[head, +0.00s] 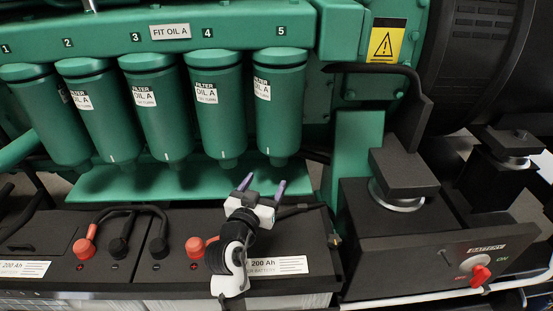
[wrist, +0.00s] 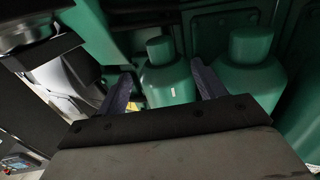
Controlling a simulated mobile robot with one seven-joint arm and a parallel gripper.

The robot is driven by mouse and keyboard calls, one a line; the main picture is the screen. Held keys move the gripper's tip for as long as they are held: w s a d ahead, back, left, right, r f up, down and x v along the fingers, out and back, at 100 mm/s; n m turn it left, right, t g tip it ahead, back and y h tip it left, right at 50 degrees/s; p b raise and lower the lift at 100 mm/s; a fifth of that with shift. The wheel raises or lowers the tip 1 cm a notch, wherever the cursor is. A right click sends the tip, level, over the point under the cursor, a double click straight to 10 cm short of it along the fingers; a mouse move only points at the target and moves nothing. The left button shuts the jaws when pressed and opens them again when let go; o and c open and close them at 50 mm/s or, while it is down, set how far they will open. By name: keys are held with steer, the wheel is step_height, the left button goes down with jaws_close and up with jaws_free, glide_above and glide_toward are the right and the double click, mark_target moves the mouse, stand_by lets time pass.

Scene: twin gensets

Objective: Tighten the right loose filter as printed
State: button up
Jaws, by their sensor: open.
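A row of green oil filters hangs under a green manifold with number plates 1 to 5. Filter 5 (head: 280,110), the rightmost, has a white "FILTER OIL A" label with small print on its left front. Filter 4 (head: 216,115) hangs to its left, then filter 3 (head: 165,125). A plate (head: 170,32) reads "FIT OIL A". My gripper (head: 263,186) is open and empty just below filter 5, fingers pointing up. In the wrist view, the lower end of a filter, seemingly filter 5 (wrist: 168,82), shows between the fingers (wrist: 163,88), with no contact visible.
Batteries (head: 285,240) with red and black terminals stand below my gripper. A green tray (head: 110,182) lies under the filters. A dark box with a red battery switch (head: 480,275) is on the right. In the wrist view, a neighbouring filter (wrist: 246,65) stands close on the right.

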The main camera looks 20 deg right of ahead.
mark_target(279, 166)
steer(key=p+x, duration=0.1)
steer(key=x, duration=1)
steer(key=shift+w+d+p, duration=0.2)
steer(key=shift+w+p, duration=0.1)
steer(key=shift+p, duration=0.05)
steer(key=shift+w+d+r+y+p, duration=0.1)
steer(key=shift+r+y+p, duration=0.2)
steer(key=shift+p, duration=0.55)
steer(key=n+t+y+p, duration=0.2)
steer(key=p, duration=0.3)
steer(key=shift+f+y, duration=0.2)
steer(key=shift+y, duration=0.1)
steer(key=shift+f+n+y+b, duration=0.3)
steer(key=shift+f+b, duration=0.2)
steer(key=shift+b, duration=0.4)
steer(key=shift+n+t+y+b, duration=0.3)
steer(key=shift+n+y+b, duration=0.1)
